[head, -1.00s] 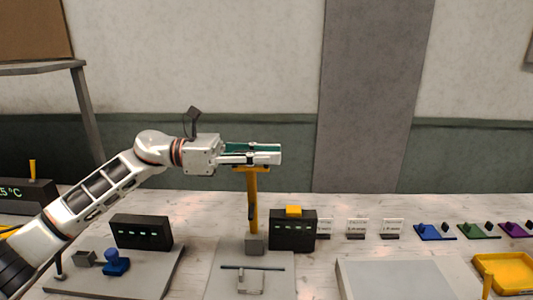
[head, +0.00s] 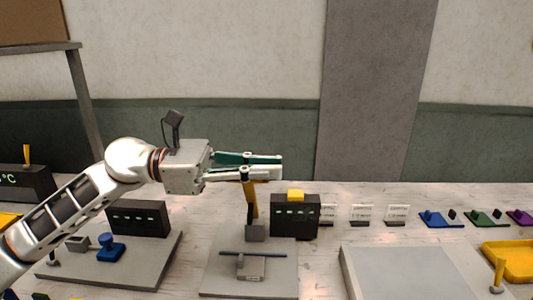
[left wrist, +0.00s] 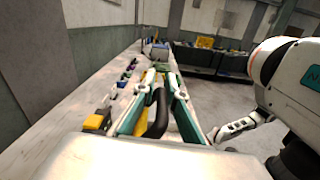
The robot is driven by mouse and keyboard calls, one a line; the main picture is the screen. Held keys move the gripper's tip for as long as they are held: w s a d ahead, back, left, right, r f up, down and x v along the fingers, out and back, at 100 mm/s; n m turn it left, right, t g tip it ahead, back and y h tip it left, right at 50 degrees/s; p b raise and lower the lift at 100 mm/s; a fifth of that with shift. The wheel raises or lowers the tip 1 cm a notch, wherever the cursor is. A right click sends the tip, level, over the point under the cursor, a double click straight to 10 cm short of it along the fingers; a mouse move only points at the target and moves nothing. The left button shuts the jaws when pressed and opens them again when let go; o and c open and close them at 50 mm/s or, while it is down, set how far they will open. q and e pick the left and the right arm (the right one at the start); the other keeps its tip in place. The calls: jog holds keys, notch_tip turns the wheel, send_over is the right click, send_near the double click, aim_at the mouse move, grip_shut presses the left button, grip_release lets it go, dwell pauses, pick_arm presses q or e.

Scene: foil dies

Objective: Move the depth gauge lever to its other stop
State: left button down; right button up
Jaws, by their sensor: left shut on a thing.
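A yellow lever (head: 252,203) rises from a grey block (head: 256,233) at the back of a grey plate (head: 225,276) in the head view. It is nearly upright, its top leaning slightly left. My left gripper (head: 268,167) is at the lever's top, its fingers pointing right. It is shut on the lever, though the fingers partly hide the contact. In the left wrist view, the left fingers (left wrist: 165,80) show around a dark curved piece, with yellow behind. A white arm end that looks like my right gripper (left wrist: 238,127) shows small there; its jaws are unclear.
A black display box with a yellow top (head: 295,215) stands close right of the lever. Another black display box (head: 138,218) and a blue knob (head: 111,248) sit on a left plate. A pale plate (head: 405,272) and a yellow tray (head: 510,261) lie to the right.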

pick_arm(q)
jog(key=s+f+b, duration=0.1)
jog(key=s+f, duration=0.3)
jog(key=s, duration=0.1)
jog(key=shift+b, duration=0.3)
jog(key=shift+w+f, duration=0.1)
jog(key=c, duration=2.1)
grip_release()
jog(key=shift+c, duration=0.2)
jog(key=shift+w, duration=0.1)
jog(key=a, duration=1.2)
